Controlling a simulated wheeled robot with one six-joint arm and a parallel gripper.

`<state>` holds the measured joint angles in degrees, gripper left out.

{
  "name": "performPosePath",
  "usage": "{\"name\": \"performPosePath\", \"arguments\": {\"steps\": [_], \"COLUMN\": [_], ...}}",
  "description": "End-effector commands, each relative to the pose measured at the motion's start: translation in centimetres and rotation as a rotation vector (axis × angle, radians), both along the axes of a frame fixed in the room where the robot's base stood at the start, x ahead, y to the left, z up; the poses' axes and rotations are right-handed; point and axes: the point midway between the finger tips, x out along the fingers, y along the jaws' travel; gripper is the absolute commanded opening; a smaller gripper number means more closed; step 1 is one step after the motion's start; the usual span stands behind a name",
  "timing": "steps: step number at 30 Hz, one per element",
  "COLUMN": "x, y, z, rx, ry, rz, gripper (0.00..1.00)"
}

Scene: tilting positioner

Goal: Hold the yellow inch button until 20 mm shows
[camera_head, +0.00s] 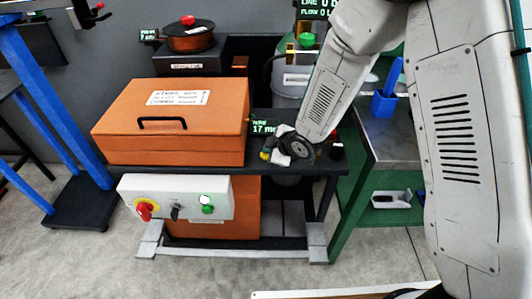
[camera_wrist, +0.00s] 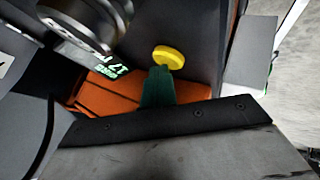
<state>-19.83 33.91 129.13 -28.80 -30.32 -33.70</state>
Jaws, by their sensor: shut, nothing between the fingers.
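The yellow inch button (camera_wrist: 168,57) shows as a round yellow cap in the wrist view. In the head view only a small yellow bit (camera_head: 264,156) shows beside my wrist. My gripper (camera_wrist: 160,72) is shut and empty, its dark green fingers ending right at the near edge of the yellow cap. I cannot tell whether they touch it or press it. The green-lit display (camera_head: 264,128) reads 17 mm in the head view. It also shows, turned and partly covered, in the wrist view (camera_wrist: 110,70).
An orange lidded box (camera_head: 170,120) stands on the dark bench, left of the display. A control panel (camera_head: 175,197) below carries a red-and-yellow knob and a green button. A green-framed table (camera_head: 390,140) with a blue holder stands right.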

Motion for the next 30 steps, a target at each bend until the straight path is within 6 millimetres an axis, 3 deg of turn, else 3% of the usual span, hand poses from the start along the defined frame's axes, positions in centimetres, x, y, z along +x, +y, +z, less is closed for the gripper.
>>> {"name": "performPosePath", "arguments": {"steps": [15,30], "x": [0.0,0.0], "y": [0.0,0.0], "z": [0.0,1.7], "rx": [-0.001,0.0], "ry": [0.001,0.0], "rz": [0.0,0.0], "gripper": [0.0,0.0]}}
